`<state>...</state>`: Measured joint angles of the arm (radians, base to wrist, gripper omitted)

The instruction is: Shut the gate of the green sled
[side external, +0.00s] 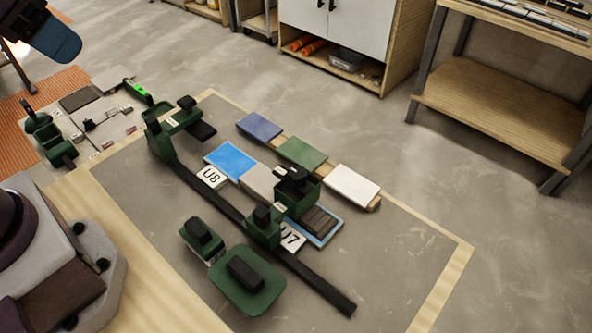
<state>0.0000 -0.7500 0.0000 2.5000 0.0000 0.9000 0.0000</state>
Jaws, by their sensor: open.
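The green sled (263,233) sits on the long dark rail (322,283), toward its near half. A green box-like part (298,205) of it reaches right over the tile row, with dark and white pieces on top. I cannot make out the gate clearly or tell whether it is open or shut. A ribbed grey-brown patch (320,221) lies just right of the box, inside a blue-edged tile. A second green bracket (182,119) with black knobs stands at the rail's far end.
Two green black-handled tools (247,281) (201,238) lie left of the rail. Blue, green and white tiles (352,185) lie on a wooden strip behind. Labels U8 (211,177) and U7 (291,238) flank the rail. The grey mat (400,255) is clear at right.

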